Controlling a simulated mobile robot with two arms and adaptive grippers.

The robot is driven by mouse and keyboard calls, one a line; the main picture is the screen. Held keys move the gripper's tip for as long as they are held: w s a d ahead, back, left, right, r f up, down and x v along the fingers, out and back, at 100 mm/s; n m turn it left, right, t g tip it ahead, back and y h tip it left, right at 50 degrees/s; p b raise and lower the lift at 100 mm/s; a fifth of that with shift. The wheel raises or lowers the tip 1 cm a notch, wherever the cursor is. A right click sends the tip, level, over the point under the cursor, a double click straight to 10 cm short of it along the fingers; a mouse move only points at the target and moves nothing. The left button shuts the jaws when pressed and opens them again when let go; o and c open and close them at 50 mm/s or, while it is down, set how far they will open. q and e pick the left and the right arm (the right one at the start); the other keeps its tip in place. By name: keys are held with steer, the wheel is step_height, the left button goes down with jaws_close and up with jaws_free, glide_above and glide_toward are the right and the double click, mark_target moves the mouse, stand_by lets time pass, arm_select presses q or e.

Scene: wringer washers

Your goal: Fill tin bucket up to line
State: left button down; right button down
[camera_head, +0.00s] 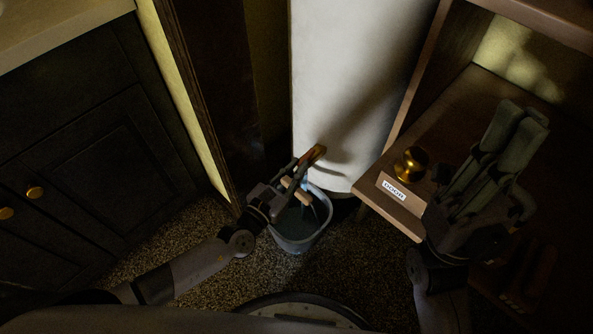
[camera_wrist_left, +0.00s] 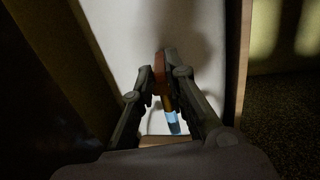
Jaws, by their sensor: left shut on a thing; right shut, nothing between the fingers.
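The tin bucket (camera_head: 299,243) stands on the speckled floor in front of a white rounded tank (camera_head: 345,80). My left gripper (camera_head: 304,166) is above the bucket, close to the tank's lower front. It is shut on an orange-brown tap lever (camera_wrist_left: 159,68), which also shows in the head view (camera_head: 316,152). A light blue patch (camera_wrist_left: 172,122) shows below the lever in the left wrist view; I cannot tell if it is running water. The bucket's inside is dark and partly hidden by my gripper; I see no line or clear water level. My right gripper (camera_head: 530,115) is shut and empty.
A wooden shelf unit (camera_head: 400,213) stands right of the tank, with a brass knob (camera_head: 411,163) and a small white label (camera_head: 394,190). A dark post (camera_head: 215,90) and dark cabinets (camera_head: 90,160) are at the left. Speckled floor lies between.

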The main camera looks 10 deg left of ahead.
arm_select(q)
steer(key=shift+r, duration=0.1)
steer(key=c, duration=1.6)
jaws_free()
steer(key=v, duration=1.2)
